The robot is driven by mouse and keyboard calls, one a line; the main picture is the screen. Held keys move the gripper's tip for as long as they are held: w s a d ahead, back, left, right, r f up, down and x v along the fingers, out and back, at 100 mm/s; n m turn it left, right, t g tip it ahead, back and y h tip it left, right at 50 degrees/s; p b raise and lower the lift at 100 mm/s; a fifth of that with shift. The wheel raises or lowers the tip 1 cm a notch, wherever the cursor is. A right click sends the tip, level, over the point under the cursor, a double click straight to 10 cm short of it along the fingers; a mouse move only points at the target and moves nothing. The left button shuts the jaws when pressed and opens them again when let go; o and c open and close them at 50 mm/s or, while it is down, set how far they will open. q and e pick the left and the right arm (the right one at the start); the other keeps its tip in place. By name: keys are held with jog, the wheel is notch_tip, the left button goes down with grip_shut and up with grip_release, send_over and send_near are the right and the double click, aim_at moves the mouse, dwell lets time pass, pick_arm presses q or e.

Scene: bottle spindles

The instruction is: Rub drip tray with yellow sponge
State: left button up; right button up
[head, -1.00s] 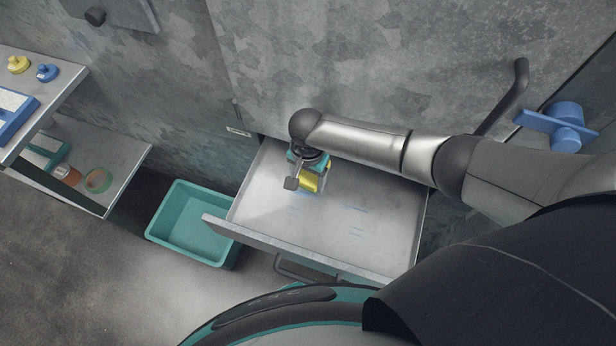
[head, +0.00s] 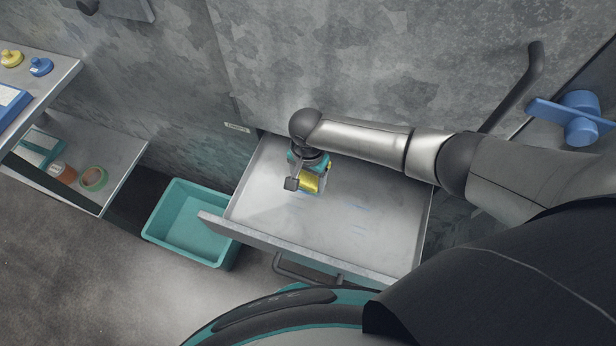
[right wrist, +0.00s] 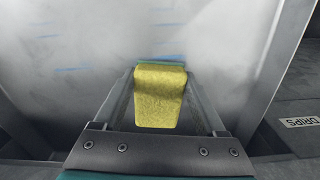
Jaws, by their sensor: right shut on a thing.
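The drip tray (head: 375,235) is a grey metal drawer pulled out from the wall, with several thin blue streaks on its floor. My right gripper (head: 308,184) is over the left part of the tray, shut on the yellow sponge (head: 312,180). In the right wrist view, the sponge (right wrist: 160,95) sits between the two fingers, with a teal layer at its far edge. Blue streaks on the tray floor (right wrist: 110,45) show beyond it, to the left. I cannot tell for sure whether the sponge touches the floor. My left gripper is not in view.
A teal bin (head: 190,225) stands on the floor left of the tray. Shelves at the left hold a yellow knob-like item (head: 12,58), a blue one (head: 41,66) and a green tape-like ring (head: 93,178). A blue valve handle (head: 580,118) is at the right. A label reads "DRIPS" (right wrist: 302,123).

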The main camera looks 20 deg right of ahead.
aim_at(298, 215)
jog(key=shift+f+b, duration=0.55)
jog(key=shift+f, duration=0.4)
jog(key=shift+s+a+r+p, duration=0.2)
jog(key=shift+s+a+p, duration=0.15)
jog(key=shift+s+p, duration=0.3)
jog(key=shift+s+a+r+p, duration=0.1)
jog(key=shift+s+a+p, duration=0.4)
jog(key=shift+p, duration=0.25)
jog(key=shift+s+a+p, duration=0.5)
jog(key=shift+s+p, duration=0.1)
jog(key=shift+s, duration=0.15)
jog(key=shift+s+a+p, duration=0.45)
jog(key=shift+s+p, duration=0.1)
jog(key=shift+s, duration=0.2)
jog(key=shift+s+a+f, duration=0.25)
jog(key=shift+s+f, duration=0.05)
jog(key=shift+s, duration=0.1)
